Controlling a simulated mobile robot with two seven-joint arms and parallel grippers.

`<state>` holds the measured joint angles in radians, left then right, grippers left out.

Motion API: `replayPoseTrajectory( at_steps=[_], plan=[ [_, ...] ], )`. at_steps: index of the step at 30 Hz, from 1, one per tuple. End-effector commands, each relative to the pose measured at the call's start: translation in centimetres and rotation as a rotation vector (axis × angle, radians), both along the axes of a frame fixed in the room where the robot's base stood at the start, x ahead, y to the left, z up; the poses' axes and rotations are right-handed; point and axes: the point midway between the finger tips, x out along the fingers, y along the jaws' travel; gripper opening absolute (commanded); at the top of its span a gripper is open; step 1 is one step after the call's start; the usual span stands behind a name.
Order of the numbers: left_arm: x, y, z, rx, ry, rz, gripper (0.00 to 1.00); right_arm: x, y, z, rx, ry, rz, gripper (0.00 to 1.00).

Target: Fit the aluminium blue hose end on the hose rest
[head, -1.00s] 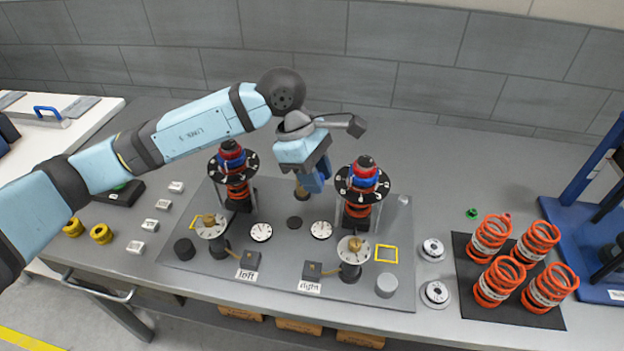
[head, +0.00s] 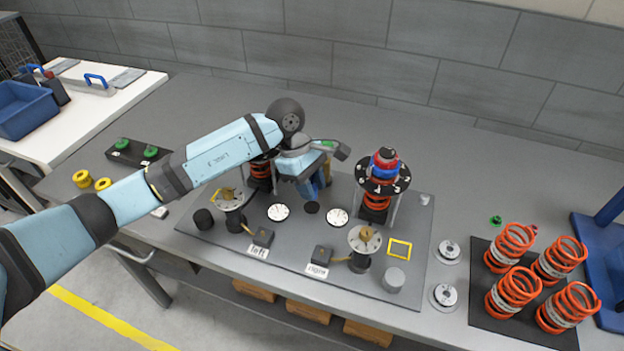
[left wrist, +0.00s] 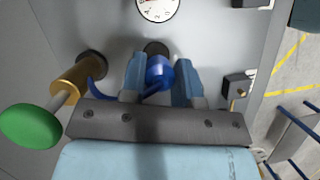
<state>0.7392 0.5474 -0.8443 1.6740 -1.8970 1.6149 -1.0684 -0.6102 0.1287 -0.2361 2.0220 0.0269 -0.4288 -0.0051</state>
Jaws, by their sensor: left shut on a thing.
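My left gripper (head: 309,190) is over the back middle of the grey fixture plate (head: 290,248), fingers pointing down. In the left wrist view its two light blue fingers (left wrist: 160,78) are shut on the blue hose end (left wrist: 160,70), with a blue hose (left wrist: 102,92) curving off to the left. A dark round disc (head: 311,207) lies on the plate just in front of the fingers. It also shows in the left wrist view (left wrist: 155,47), partly hidden behind the hose end. I cannot tell whether they touch, or surely which part is the hose rest. My right gripper is not in view.
A brass post with a green knob (left wrist: 30,127) stands beside the fingers. A spring tower (head: 382,185) stands to the right; another (head: 261,172) is partly behind my arm. Two white dials (head: 337,217) lie in front. Orange springs (head: 515,290) stand at the right.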

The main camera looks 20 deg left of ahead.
Motion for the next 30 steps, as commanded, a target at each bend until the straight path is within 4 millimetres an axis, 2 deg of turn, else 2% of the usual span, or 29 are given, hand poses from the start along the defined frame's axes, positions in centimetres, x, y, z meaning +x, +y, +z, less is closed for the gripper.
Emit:
replayPoseTrajectory(
  at_steps=[3,7,17,30],
  plan=[
    [0.0,0.0,-1.1,0.000,-0.001,0.000,0.05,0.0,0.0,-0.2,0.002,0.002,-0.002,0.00],
    [0.0,0.0,-1.5,0.000,-0.001,0.000,0.05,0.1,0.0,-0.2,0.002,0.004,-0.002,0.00],
    [0.0,0.0,-1.5,-0.001,-0.002,0.001,0.05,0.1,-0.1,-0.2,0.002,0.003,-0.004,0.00],
    [0.0,0.0,-1.5,-0.001,-0.002,0.001,0.05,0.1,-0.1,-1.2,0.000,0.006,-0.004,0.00]
  ],
)
